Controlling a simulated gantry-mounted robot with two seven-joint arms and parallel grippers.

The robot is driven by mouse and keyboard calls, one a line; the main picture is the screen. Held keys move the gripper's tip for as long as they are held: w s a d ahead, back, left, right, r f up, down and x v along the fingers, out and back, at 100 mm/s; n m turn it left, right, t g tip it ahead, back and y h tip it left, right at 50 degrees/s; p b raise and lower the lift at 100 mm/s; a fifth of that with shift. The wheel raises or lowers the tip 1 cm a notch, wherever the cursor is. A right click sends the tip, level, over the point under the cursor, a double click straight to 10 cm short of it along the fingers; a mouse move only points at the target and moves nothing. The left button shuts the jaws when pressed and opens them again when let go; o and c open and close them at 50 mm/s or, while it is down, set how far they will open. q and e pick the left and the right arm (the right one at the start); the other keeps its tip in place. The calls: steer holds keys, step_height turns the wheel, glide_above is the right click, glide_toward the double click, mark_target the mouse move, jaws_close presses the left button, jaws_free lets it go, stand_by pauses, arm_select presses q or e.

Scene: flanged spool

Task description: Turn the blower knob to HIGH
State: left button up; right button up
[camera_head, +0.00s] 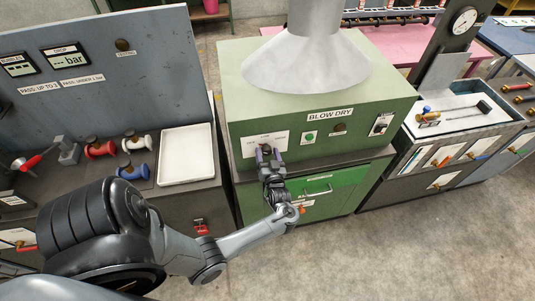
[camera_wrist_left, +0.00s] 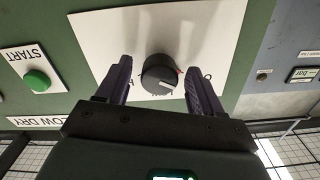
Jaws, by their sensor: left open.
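The blower knob (camera_wrist_left: 159,74) is a round black knob with a light pointer line, on a white plate (camera_wrist_left: 115,35) on the green BLOW DRY cabinet (camera_head: 240,113). In the left wrist view it sits between the two purple fingers of my left gripper (camera_wrist_left: 158,80), with a gap on both sides. My left gripper is open and also shows in the head view (camera_head: 268,154), in front of the plate, where it hides part of the knob. My right gripper is in neither view.
A green START button (camera_wrist_left: 38,80) is beside the plate. A grey metal hood (camera_head: 308,62) stands above the cabinet. A drawer handle (camera_head: 318,190) lies below. A bench with a white tray (camera_head: 187,155) and several spools (camera_head: 134,142) is at left.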

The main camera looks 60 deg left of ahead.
arm_select(q)
steer(key=c, duration=1.1)
steer(key=shift+o, duration=0.2)
